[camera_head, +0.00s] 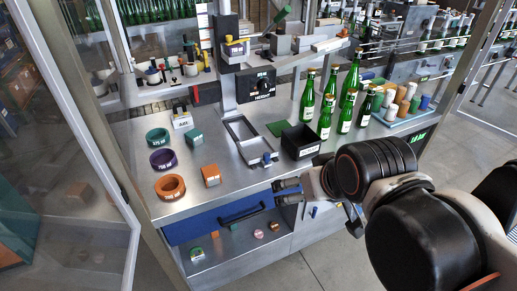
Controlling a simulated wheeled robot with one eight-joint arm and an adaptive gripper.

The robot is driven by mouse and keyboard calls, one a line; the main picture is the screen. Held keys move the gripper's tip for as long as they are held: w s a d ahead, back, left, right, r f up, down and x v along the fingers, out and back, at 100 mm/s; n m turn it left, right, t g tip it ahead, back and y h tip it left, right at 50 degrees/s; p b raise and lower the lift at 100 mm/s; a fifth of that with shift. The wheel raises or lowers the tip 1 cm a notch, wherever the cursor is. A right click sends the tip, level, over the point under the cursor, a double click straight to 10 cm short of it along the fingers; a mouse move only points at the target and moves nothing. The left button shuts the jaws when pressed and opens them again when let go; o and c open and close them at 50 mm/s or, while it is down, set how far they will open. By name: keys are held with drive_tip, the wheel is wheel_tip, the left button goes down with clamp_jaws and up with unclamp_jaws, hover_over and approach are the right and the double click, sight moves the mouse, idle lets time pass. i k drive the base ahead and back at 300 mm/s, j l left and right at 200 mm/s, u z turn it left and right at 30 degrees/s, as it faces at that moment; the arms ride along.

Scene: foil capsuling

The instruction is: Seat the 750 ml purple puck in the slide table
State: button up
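The purple puck (163,161), a ring marked 750 ml, lies on the left part of the steel bench top, between a teal ring (158,138) and an orange ring (170,187). The slide table (235,130) is a pale rectangular frame in the middle of the bench, with a blue clamp-like part at its near end. It looks empty. My gripper (276,194) is at the front edge of the bench, right of and nearer than the puck. Its two fingers point left and are apart, with nothing between them.
A teal block (195,137) and an orange block (211,175) lie right of the rings. A black box (300,141) and several green bottles (326,117) stand right of the slide table. A column with a height dial (262,86) rises behind it.

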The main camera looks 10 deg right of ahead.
sight(260, 148)
drive_tip(key=i+u, duration=0.8)
drive_tip(key=u, duration=0.2)
